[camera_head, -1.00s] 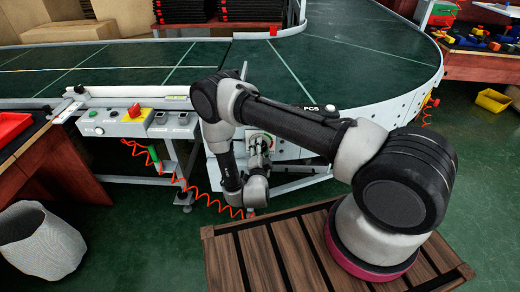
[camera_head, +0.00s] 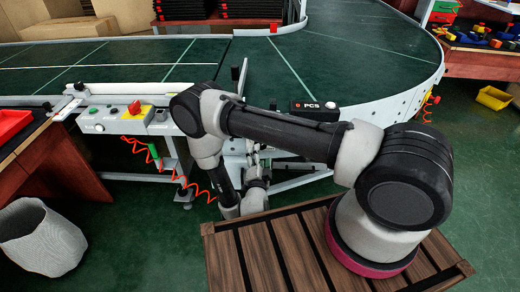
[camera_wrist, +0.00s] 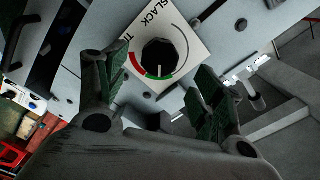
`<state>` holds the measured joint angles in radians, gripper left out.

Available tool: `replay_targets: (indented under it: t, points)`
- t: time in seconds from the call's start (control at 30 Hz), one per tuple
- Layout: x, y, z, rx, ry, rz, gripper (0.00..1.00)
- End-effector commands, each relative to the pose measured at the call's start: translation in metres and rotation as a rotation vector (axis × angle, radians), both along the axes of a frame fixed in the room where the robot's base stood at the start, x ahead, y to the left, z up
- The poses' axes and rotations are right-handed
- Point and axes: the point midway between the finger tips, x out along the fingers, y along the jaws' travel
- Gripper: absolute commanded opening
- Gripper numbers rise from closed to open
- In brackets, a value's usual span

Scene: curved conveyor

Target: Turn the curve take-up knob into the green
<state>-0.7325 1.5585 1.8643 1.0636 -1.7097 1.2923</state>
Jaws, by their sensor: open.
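The take-up knob (camera_wrist: 158,56) is dark and faceted, on a white dial plate (camera_wrist: 185,31) lettered "SLACK", with the other word partly hidden. The dial has a red arc, a green arc and a thin dark arc. A pale mark on the knob's lower edge lies close to the green arc; I cannot tell if it is fully inside. My gripper (camera_wrist: 160,67) is open, its green-padded fingers on either side of the knob in the picture. No contact with the knob shows. In the head view my arm hides the knob and the fingers.
The curved green conveyor (camera_head: 345,50) stands behind my arm. A black "PCS" box (camera_head: 313,110) sits at its near edge. A control panel (camera_head: 110,117) with a red switch is to the left, orange coiled hose below. A grey bin (camera_head: 38,238) stands on the floor.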

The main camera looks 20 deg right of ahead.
Motion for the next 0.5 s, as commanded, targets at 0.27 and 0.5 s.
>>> replay_targets:
  t: [0.27, 0.5]
  points:
    - [-0.044, 0.014, 0.000, -0.001, 0.000, 0.002, 0.68]
    - [-0.051, 0.016, 0.000, -0.001, 0.001, -0.001, 0.68]
